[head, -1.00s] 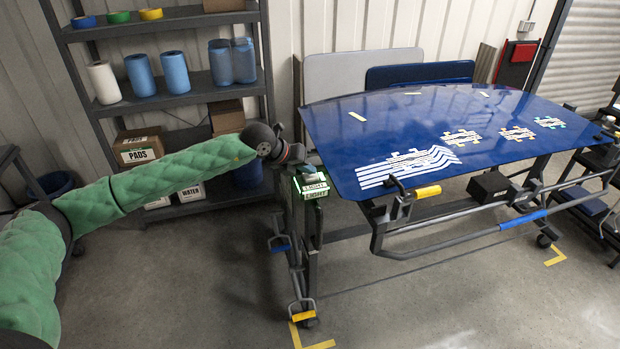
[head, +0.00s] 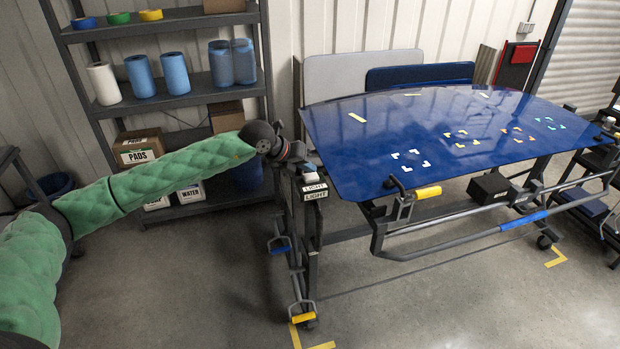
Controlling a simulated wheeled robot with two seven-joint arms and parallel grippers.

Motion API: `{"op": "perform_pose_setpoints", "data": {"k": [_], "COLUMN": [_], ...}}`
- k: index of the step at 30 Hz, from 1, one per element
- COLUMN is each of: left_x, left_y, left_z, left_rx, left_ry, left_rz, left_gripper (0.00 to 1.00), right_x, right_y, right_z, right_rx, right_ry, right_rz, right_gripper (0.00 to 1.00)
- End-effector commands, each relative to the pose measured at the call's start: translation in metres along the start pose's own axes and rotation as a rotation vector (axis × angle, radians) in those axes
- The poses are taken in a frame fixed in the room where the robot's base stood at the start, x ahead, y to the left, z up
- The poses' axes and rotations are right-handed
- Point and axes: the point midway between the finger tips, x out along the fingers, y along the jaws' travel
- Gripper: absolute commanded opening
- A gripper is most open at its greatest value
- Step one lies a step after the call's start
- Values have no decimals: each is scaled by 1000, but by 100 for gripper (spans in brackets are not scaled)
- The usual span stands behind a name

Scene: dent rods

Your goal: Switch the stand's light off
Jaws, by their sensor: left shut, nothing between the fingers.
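The stand (head: 312,250) is a dark wheeled frame that holds a blue curved panel (head: 440,125). A small box with LIGHT labels (head: 314,190) sits at the stand's left corner, and its labels look plain white. No striped light pattern shows on the panel. My left arm, in a green padded sleeve, reaches in from the left. My left gripper (head: 306,169) is shut and empty at the top of the LIGHT box; whether it touches the box is hard to tell. My right gripper is out of view.
Yellow (head: 428,192) and blue handles are on the stand's front rails. Coloured corner marks lie on the panel. A grey shelf (head: 180,100) with rolls and boxes stands behind my left arm. The floor (head: 440,300) in front is clear.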

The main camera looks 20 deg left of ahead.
Motion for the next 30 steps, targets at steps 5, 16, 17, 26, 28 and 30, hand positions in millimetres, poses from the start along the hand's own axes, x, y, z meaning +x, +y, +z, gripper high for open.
{"op": "perform_pose_setpoints", "data": {"k": [5,16,17,26,28,30], "left_x": [-4,-7,-8,-23,-27,-31], "left_y": [-3,-5,-6,-17,-20,-23], "left_z": [3,5,6,17,20,23], "left_rx": [0,0,0,0,0,0], "left_ry": [0,0,-1,-1,-2,-1], "left_rz": [0,0,-1,-1,-1,-1], "left_gripper": [0,0,0,0,0,0], "right_x": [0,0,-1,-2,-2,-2], "right_y": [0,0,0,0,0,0], "right_z": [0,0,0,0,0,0], "right_rx": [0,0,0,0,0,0], "right_ry": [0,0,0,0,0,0], "right_rz": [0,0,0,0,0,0], "right_gripper": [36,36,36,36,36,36]}}
